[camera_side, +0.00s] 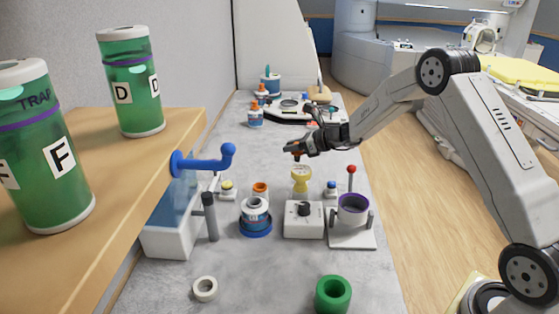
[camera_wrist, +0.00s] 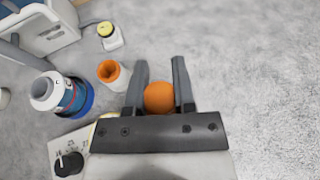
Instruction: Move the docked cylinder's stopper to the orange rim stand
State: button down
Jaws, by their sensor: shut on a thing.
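My gripper (camera_wrist: 160,72) is shut on an orange round stopper (camera_wrist: 159,97), which sits between its two fingers. In the side view my gripper (camera_side: 292,148) is raised above the bench, behind and above a pale yellow waisted stand (camera_side: 301,180). The docked cylinder (camera_side: 256,212), blue and white, stands upright in a blue dock (camera_side: 257,233). In the wrist view the cylinder (camera_wrist: 58,93) shows a pale top with a grey centre and no orange stopper on it. The orange rim stand (camera_side: 260,190) is small and white, just behind the cylinder; it also shows in the wrist view (camera_wrist: 112,74), left of my fingers.
A white box with a black knob (camera_side: 304,220), a purple-rimmed cup (camera_side: 352,208) and a red-tipped lever (camera_side: 351,171) stand right of the cylinder. A blue-handled sink (camera_side: 170,231) is at left. A green ring (camera_side: 333,294) lies in front. Bottles stand at the back.

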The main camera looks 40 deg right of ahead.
jog(key=shift+w+d+f, duration=0.2)
jog(key=shift+w+f, duration=1.25)
jog(key=shift+f, duration=0.05)
jog(key=shift+w+d+f, duration=0.2)
jog(key=shift+w+f, duration=1.25)
jog(key=shift+f, duration=0.05)
jog(key=shift+w+f, duration=0.1)
jog(key=shift+w+f, duration=0.15)
jog(key=shift+f, duration=1.55)
jog(key=shift+f, duration=0.1)
jog(key=shift+c, duration=2.2)
grip_release()
jog(key=shift+d, duration=0.1)
jog(key=shift+v, duration=6.05)
